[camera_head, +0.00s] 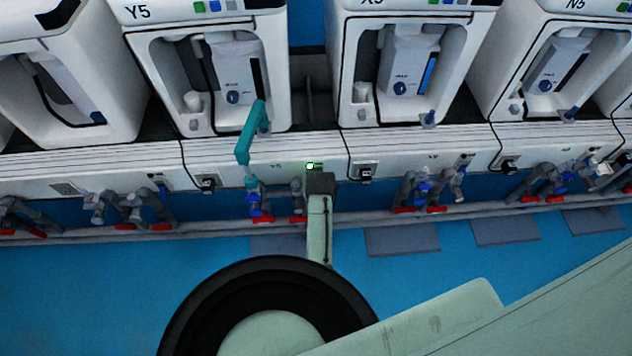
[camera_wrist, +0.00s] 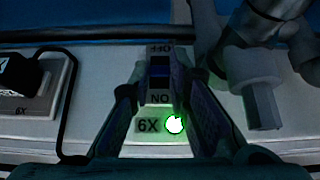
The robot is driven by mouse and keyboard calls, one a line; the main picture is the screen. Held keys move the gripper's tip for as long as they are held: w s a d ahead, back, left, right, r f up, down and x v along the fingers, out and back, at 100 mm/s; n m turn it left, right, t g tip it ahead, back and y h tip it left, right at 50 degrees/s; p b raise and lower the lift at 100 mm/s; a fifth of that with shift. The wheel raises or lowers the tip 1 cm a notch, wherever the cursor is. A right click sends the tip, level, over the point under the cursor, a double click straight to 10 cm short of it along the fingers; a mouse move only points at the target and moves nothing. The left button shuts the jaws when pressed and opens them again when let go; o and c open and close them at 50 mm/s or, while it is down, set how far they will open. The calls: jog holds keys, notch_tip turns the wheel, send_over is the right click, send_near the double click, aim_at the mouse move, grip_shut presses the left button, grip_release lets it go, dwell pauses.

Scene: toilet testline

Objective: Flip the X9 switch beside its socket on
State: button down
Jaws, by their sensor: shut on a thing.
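The X9 switch (camera_wrist: 160,66) shows upside down in the wrist view, a dark blue and black rocker on a grey plate marked OFF at the top and ON at the bottom. My gripper (camera_wrist: 158,76) has one finger on each side of it and is shut on it. The rocker's tilt is hard to tell. In the head view my gripper (camera_head: 320,182) is at the bench front, hiding the switch, close to the lit lamp (camera_head: 310,166).
A socket with a black plug and cord (camera_wrist: 18,80) is left of the switch in the wrist view. A grey pipe fitting (camera_wrist: 255,85) stands close to the right finger. In the head view a teal handle-like part (camera_head: 248,135) rises left of my gripper. White machines line the bench.

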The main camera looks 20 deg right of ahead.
jog(key=c, duration=1.5)
grip_release()
jog(key=v, duration=1.2)
